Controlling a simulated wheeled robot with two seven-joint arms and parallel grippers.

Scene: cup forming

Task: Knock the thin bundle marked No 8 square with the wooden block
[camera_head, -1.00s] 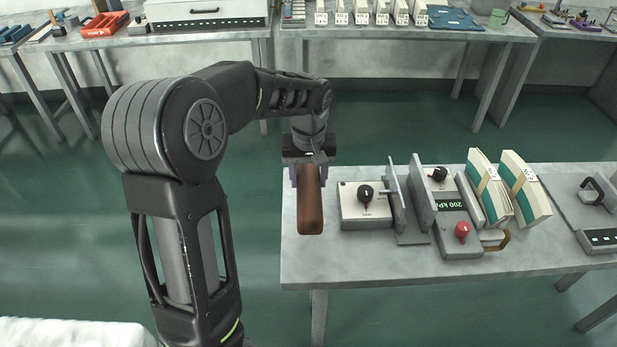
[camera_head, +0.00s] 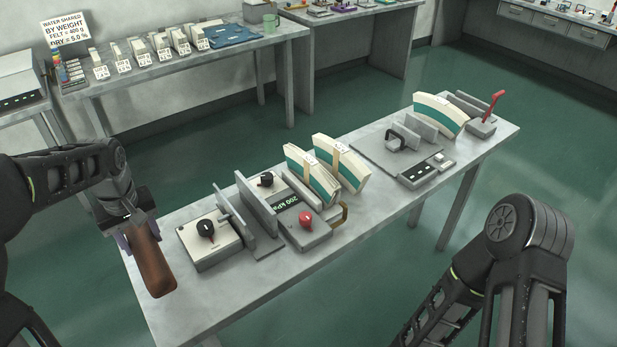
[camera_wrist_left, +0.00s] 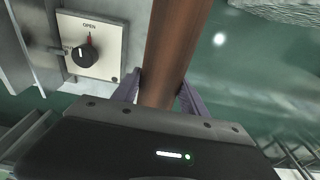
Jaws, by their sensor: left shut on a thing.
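My left gripper (camera_head: 137,233) is shut on the brown wooden block (camera_head: 155,268), above the left end of the near bench. In the left wrist view the block (camera_wrist_left: 178,40) runs away between the two purple fingers of the gripper (camera_wrist_left: 160,92). Two curved cream-and-green bundles, a left one (camera_head: 313,178) and a right one (camera_head: 341,163), lean side by side at mid bench, each with a band and small label. Another curved bundle (camera_head: 438,116) stands farther right. The label writing is too small to read, so I cannot tell which is No 8. My right gripper is outside the view.
On the near bench (camera_head: 375,225), a dial box (camera_head: 208,245), upright grey plates (camera_head: 257,207) and a pressure unit with a red knob (camera_head: 306,225) stand between the block and the bundles. A red lever (camera_head: 494,103) rises at the far right. A back bench holds several labelled stacks.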

